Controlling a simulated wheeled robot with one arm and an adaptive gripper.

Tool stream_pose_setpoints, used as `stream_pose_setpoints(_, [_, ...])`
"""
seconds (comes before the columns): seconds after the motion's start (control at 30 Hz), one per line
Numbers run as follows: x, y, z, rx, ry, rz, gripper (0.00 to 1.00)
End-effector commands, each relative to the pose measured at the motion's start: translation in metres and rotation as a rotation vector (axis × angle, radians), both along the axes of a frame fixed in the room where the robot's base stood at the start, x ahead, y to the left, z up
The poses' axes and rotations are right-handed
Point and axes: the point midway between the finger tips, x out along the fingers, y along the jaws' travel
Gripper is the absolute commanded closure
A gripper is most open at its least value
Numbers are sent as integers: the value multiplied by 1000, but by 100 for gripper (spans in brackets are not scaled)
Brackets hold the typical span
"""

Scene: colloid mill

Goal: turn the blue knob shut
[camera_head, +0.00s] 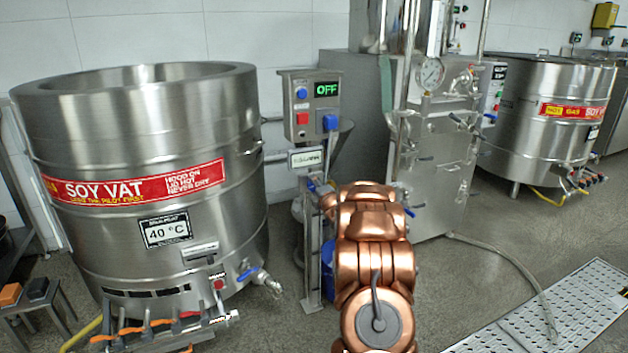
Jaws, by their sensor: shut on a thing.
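A grey control box (311,103) on a post stands right of the large steel soy vat (150,130). It carries a blue knob (330,122) at its lower right, a round blue button (301,92) and a red button (302,118). Its green display (326,89) reads OFF. Other blue handles show, one on the vat's outlet valve (248,274); I cannot tell which one the task means. My copper arm rises in the centre, in front of the post and the mill. My gripper is hidden behind the arm, so its fingers and anything between them do not show.
A steel mill with a pressure gauge (430,72) stands behind my arm. A second vat (545,110) is at the right. A hose (515,265) and a floor grate (560,315) lie at front right. A small stand (40,300) is at left. Floor between is partly clear.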

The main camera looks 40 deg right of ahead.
Motion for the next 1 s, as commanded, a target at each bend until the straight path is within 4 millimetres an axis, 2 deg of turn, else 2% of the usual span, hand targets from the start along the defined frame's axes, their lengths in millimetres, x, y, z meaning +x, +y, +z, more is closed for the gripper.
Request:
stream_pose_setpoints(0.03, [0,0,7,43,-15,-1,86])
stream_pose_setpoints(0.1, [0,-1,7,106,-38,-1,86])
stream_pose_setpoints(1.0, [-1,-1,5,913,-319,-2,86])
